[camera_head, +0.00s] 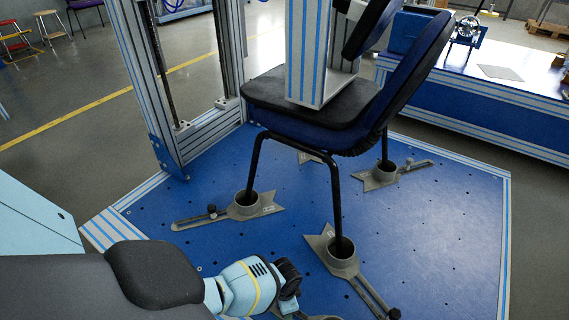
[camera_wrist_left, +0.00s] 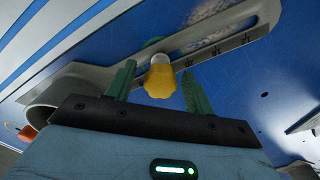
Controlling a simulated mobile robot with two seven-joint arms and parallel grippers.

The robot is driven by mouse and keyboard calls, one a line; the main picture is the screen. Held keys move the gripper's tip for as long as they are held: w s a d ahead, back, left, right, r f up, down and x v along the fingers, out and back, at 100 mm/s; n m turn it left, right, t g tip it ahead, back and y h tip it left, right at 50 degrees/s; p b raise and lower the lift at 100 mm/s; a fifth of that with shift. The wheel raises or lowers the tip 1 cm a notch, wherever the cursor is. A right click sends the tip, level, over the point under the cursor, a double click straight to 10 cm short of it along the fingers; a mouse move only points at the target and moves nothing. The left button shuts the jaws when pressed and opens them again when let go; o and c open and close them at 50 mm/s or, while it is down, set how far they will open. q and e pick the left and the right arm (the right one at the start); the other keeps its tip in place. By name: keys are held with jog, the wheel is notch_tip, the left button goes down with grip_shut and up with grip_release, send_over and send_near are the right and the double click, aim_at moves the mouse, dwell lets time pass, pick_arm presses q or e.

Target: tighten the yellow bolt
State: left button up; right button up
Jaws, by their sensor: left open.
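The yellow bolt (camera_wrist_left: 160,80) has a ribbed knob head and sits at the slot of a grey slotted foot bracket (camera_wrist_left: 222,42) in the left wrist view. My left gripper (camera_wrist_left: 157,69) is open, with one green finger on each side of the bolt. A gap shows between the bolt and each finger; how deep it sits between them is hard to tell. In the head view my left wrist (camera_head: 262,284) is low over the blue platform, and its fingers and the yellow bolt are hidden. My right gripper is not in view.
A dark blue chair (camera_head: 335,125) stands on the blue platform (camera_head: 430,225), its legs in grey cup brackets (camera_head: 340,262). A striped test column (camera_head: 308,60) presses on the seat. A metal frame post (camera_head: 165,80) stands left. The platform's right part is clear.

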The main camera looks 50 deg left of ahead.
pick_arm(q)
jog(key=shift+n, duration=0.3)
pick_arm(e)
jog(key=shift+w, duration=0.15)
pick_arm(q)
jog(key=n, duration=0.3)
jog(key=shift+n+p, duration=0.3)
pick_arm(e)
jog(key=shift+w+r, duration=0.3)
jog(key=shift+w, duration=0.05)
pick_arm(q)
jog(key=n, duration=0.2)
jog(key=shift+n, duration=1)
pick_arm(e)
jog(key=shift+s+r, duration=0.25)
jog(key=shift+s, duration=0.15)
pick_arm(q)
jog(key=n, duration=0.2)
jog(key=shift+n+p, duration=0.3)
jog(key=shift+n, duration=0.7)
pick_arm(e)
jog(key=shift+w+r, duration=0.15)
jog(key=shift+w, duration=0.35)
